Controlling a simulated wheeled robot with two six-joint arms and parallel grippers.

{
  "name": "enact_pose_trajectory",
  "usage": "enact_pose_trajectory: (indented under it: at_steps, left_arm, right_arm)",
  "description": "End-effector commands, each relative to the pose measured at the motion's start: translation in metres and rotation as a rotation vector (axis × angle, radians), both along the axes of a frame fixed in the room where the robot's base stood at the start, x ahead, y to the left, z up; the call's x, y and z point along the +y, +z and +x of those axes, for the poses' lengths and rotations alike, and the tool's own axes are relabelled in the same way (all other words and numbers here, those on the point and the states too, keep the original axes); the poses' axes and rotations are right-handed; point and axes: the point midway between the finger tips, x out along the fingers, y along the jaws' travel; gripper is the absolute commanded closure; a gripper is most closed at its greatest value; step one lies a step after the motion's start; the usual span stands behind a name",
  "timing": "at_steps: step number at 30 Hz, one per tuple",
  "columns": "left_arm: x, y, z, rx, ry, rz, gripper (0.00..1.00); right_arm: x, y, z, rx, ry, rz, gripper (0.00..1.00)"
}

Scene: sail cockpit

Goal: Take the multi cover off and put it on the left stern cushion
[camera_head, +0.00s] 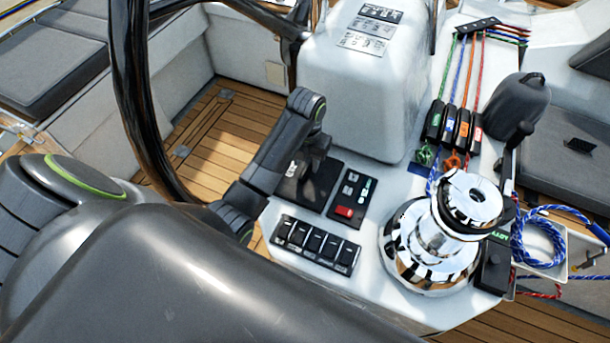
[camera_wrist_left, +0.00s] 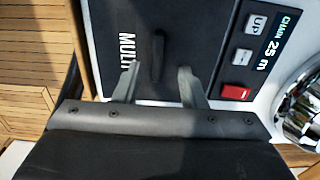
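The multi cover (camera_wrist_left: 118,25) is a flat black plate marked MULTI with a slim raised grip (camera_wrist_left: 157,52) in its middle. It lies on the white console, and in the head view the black plate (camera_head: 311,190) shows partly behind my arm. My left gripper (camera_wrist_left: 157,72) is open over the plate, with one finger on each side of the grip's near end and gaps visible. In the head view this gripper (camera_head: 315,148) is partly hidden by its wrist. A grey cushion (camera_head: 45,65) lies on the bench at upper left. My right gripper is out of view.
Beside the cover is a panel with a red switch (camera_head: 345,211). A row of black switches (camera_head: 316,245) and a chrome winch (camera_head: 436,235) stand close by. The steering wheel (camera_head: 140,110) rises at left. Another grey cushion (camera_head: 560,180) lies at right.

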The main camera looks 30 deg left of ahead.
Motion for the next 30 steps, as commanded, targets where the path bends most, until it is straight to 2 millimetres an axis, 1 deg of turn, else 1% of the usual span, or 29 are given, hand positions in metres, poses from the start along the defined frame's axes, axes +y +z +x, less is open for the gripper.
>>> enact_pose_trajectory:
  at_steps: [3, 6, 10, 15, 16, 17, 24, 30]
  left_arm:
    - [0.004, -0.017, 0.0, 0.005, 0.002, 0.001, 0.63]
    - [0.004, -0.03, 0.0, 0.005, 0.002, 0.0, 0.63]
    - [0.004, -0.036, 0.001, 0.002, 0.001, 0.0, 0.63]
    - [0.004, -0.036, 0.001, 0.001, 0.001, 0.0, 0.63]
    - [0.004, -0.036, 0.001, 0.001, 0.001, 0.001, 0.64]
    - [0.004, -0.036, 0.001, 0.001, 0.001, 0.0, 0.68]
    - [0.004, -0.036, 0.001, 0.001, 0.001, 0.0, 0.99]
    - [0.004, -0.036, 0.001, 0.0, 0.001, 0.0, 1.0]
  right_arm:
    - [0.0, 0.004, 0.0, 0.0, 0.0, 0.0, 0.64]
    - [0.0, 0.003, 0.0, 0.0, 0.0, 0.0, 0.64]
    - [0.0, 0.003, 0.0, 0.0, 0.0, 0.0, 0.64]
    - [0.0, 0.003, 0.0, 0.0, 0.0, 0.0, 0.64]
    - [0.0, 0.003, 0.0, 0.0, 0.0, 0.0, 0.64]
    - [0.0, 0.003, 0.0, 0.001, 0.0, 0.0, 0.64]
    - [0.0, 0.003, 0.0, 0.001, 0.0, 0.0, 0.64]
    - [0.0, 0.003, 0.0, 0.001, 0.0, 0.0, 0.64]
